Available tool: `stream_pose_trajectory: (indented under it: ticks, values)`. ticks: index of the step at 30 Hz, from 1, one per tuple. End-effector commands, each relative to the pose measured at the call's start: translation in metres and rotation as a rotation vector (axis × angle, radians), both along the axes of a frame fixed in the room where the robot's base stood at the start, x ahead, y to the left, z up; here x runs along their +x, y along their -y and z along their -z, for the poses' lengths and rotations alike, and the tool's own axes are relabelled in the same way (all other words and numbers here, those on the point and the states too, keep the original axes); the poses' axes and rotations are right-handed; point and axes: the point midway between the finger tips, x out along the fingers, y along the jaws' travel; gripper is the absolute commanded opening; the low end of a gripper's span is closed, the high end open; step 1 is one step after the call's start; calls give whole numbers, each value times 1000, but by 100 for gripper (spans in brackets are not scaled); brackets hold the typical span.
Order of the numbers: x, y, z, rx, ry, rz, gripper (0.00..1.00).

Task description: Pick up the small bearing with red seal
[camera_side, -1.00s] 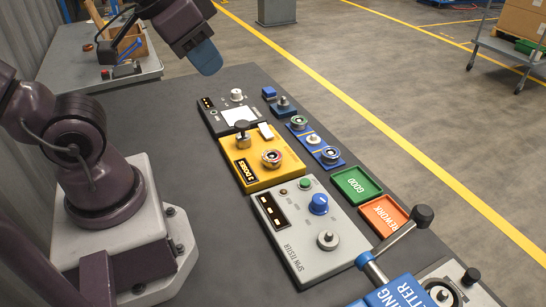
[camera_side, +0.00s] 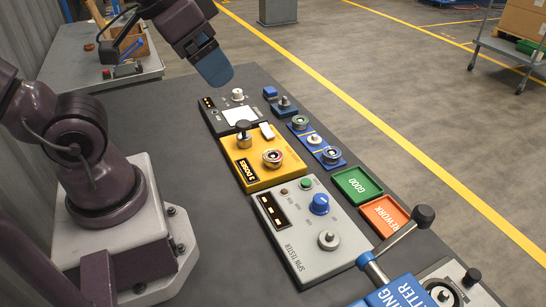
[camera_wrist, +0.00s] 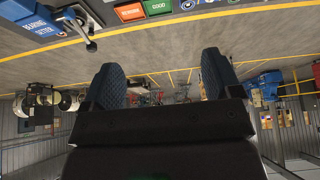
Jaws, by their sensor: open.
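A blue rack (camera_side: 322,146) lies on the bench in the side view. It bears a ring-shaped bearing (camera_side: 299,122) at its far end, a silver piece (camera_side: 314,138) in the middle, and another ring-shaped bearing (camera_side: 332,154) at its near end. Another ring-shaped part (camera_side: 272,158) sits on the yellow dosing unit. I cannot make out a red seal on any of them at this size. My gripper (camera_side: 214,68) hangs above the far end of the bench, well away from the rack. In the wrist view its two blue fingers (camera_wrist: 162,75) are apart with nothing between them.
A yellow unit (camera_side: 245,174) and a grey spin tester (camera_side: 292,247) stand left of the rack. A green GOOD tray (camera_side: 370,190) and an orange REWORK tray (camera_side: 373,225) lie nearer. A blue bearing setter (camera_side: 395,295) with a lever is at the front.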

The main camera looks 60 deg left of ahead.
Motion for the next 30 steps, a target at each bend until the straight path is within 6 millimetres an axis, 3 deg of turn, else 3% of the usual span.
stream_pose_trajectory:
  ticks: [5,11,17,24,27,30]
  values:
    - [8,-1,21,5,-113,-1,84]
    - [40,-12,61,126,-326,102,84]
    - [78,-29,110,313,-515,425,84]
    - [119,-46,173,508,-672,961,84]
    - [136,-51,190,587,-695,1200,84]
    - [151,-54,187,666,-678,1365,84]
